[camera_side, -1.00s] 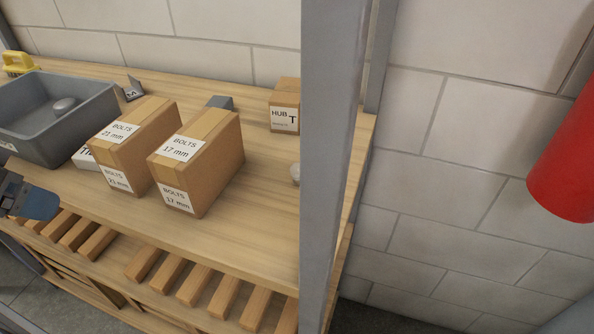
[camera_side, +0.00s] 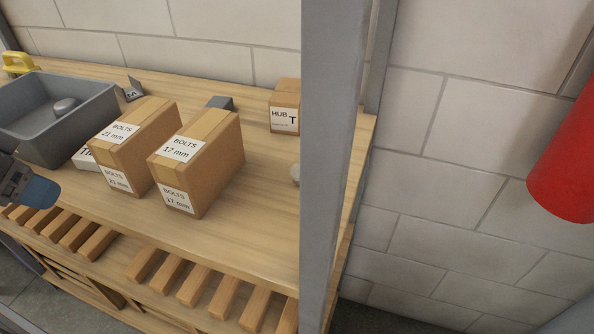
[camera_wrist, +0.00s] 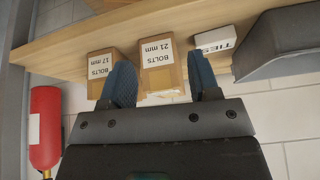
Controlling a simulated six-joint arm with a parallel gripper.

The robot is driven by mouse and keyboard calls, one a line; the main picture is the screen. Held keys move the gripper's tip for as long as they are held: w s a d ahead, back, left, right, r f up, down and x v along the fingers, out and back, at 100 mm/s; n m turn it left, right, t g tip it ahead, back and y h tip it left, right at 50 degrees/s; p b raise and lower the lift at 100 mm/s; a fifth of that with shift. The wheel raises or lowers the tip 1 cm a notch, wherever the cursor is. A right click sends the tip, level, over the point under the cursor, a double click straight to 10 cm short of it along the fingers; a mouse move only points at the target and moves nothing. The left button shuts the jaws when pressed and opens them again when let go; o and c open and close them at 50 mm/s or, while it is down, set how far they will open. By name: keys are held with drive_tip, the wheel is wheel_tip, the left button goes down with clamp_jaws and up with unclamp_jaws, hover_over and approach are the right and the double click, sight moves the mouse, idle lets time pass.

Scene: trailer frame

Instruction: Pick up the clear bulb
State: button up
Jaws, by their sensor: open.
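No clear bulb can be made out for sure. A small pale rounded thing (camera_side: 295,173) shows at the right of the bench in the side view, partly hidden by the grey post; I cannot tell what it is. A grey rounded thing (camera_side: 64,105) lies in the grey bin (camera_side: 88,125). My gripper (camera_side: 38,190) is at the left edge of the side view, in front of the bin. In the wrist view my gripper (camera_wrist: 162,76) is open, with two blue fingers apart and nothing seen between them but the boxes beyond.
Boxes labelled BOLTS 21 mm (camera_side: 140,150) and BOLTS 17 mm (camera_side: 215,160) stand on the wooden bench (camera_side: 240,245). A white TIES box (camera_wrist: 218,40) sits beside the bin. A HUB box (camera_side: 285,92) is behind. A grey post (camera_side: 332,170) blocks part of the view.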

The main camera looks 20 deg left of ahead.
drive_tip(key=w+d+r+m, duration=0.3)
drive_tip(key=w+d+m, duration=0.1)
drive_tip(key=w, duration=0.1)
drive_tip(key=m+g+h, duration=0.1)
drive_tip(key=m+g, duration=0.3)
drive_tip(key=m, duration=1.3)
approach(296, 165)
drive_tip(key=f, duration=0.3)
drive_tip(key=w+f, duration=0.1)
drive_tip(key=f, duration=0.3)
drive_tip(key=d+f, duration=0.1)
drive_tip(key=f, duration=0.3)
drive_tip(key=shift+w, duration=0.15)
drive_tip(key=shift+c, duration=0.3)
drive_tip(key=c, duration=0.8)
